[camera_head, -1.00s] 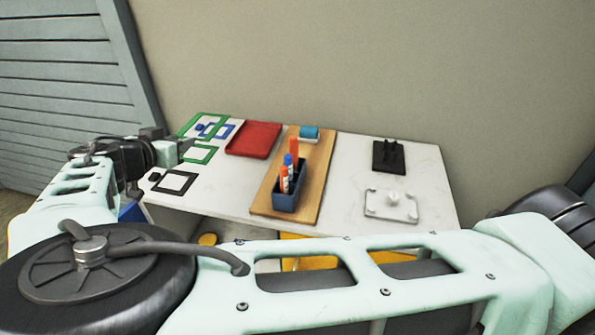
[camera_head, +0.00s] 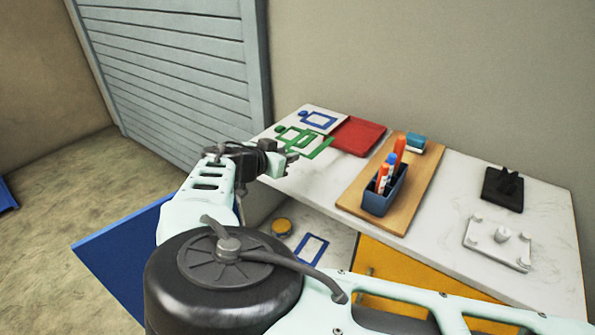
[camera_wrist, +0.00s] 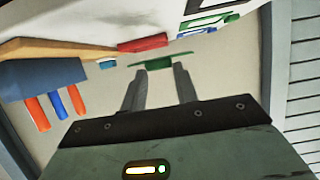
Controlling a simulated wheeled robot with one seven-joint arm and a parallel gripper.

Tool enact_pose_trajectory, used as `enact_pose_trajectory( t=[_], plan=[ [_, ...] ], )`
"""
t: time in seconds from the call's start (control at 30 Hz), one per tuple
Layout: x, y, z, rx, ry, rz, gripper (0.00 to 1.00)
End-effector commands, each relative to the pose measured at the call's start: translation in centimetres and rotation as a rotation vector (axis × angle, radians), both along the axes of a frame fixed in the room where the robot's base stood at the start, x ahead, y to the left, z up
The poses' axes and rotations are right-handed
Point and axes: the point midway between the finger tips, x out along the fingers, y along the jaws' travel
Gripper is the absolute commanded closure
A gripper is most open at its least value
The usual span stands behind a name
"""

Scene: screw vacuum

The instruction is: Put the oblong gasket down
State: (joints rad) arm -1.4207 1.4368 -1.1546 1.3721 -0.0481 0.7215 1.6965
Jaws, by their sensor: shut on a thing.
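My gripper (camera_wrist: 160,82) is shut on a green gasket (camera_wrist: 158,64), which shows almost edge-on beyond the fingertips in the wrist view. In the head view my gripper (camera_head: 290,158) is over the table's left end, and the held green gasket (camera_head: 322,151) sticks out to its right. It overlaps a green outline (camera_head: 284,139) on the white tabletop, with a green dot beside it. A blue outline (camera_head: 318,120) with a blue dot is farther back. I cannot tell the gasket's height above the table. The black outline seen earlier is hidden in the head view.
A red tray (camera_head: 358,136) is right of the outlines. A wooden board (camera_head: 358,185) bears a blue holder (camera_head: 376,203) with upright markers. A black part (camera_head: 502,190) and a pale plate with knobs (camera_head: 497,246) stand at the right. A blue frame (camera_head: 311,250) lies below the tabletop.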

Motion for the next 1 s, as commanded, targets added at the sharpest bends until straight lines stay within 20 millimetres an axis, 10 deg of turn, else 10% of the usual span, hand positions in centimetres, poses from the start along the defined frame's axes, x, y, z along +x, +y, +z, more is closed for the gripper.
enact_pose_trajectory(
  t=[0.73, 0.8, 1.0],
  plan=[
    [0.0, 0.0, -6.5, 0.002, 0.000, -0.001, 0.92],
    [0.0, 0.0, -6.5, 0.002, 0.000, -0.001, 0.53],
    [0.0, 0.0, -6.4, 0.001, -0.001, 0.000, 0.48]
  ],
)
